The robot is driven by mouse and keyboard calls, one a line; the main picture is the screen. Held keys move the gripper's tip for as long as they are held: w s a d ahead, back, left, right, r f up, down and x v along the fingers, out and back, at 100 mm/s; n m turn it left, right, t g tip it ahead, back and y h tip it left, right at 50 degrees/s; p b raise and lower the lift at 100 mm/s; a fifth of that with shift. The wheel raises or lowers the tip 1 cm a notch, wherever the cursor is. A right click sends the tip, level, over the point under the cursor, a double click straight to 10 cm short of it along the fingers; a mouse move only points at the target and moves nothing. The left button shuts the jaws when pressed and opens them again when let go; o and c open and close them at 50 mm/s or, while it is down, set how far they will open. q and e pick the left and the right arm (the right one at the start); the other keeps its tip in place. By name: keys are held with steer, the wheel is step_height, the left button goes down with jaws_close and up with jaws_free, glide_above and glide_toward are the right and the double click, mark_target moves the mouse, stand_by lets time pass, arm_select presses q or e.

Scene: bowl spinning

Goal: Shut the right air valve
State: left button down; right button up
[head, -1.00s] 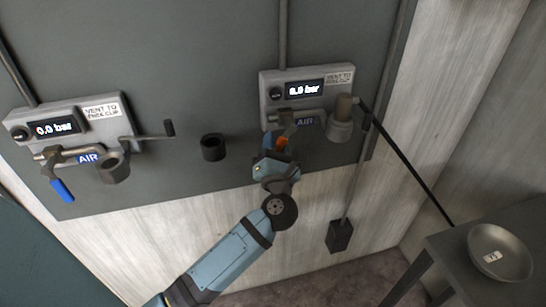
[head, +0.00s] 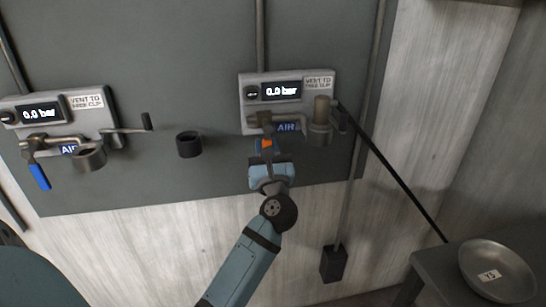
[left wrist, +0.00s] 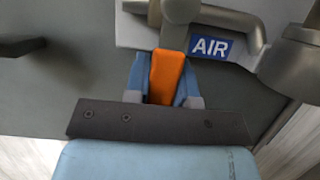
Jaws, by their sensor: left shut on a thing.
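The right air valve has an orange handle (head: 266,143) that points down from its pipe (head: 264,119), beside the blue AIR label (head: 286,127). My left gripper (head: 268,151) reaches up to it from below and is shut on the handle. In the left wrist view the orange handle (left wrist: 167,76) stands between the two blue fingers (left wrist: 166,92), its lower end hidden by the gripper. The right panel's display (head: 281,91) reads 0.0 bar. My right gripper is not in view.
The left panel (head: 92,112) also reads 0.0 bar, and its blue handle (head: 39,176) hangs down. A dark cup-like holder (head: 189,144) is on the wall between the panels. A black rod (head: 402,185) slants down to a table holding a metal bowl (head: 505,263).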

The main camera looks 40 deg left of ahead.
arm_select(q)
steer(key=shift+d+f+n, duration=0.1)
steer(key=shift+n, duration=0.2)
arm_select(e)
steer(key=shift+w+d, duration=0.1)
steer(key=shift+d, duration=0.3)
arm_select(q)
steer(key=c, duration=1)
jaws_free()
steer(key=shift+w, duration=0.1)
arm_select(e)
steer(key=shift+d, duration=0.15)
arm_select(q)
steer(key=shift+o, duration=0.2)
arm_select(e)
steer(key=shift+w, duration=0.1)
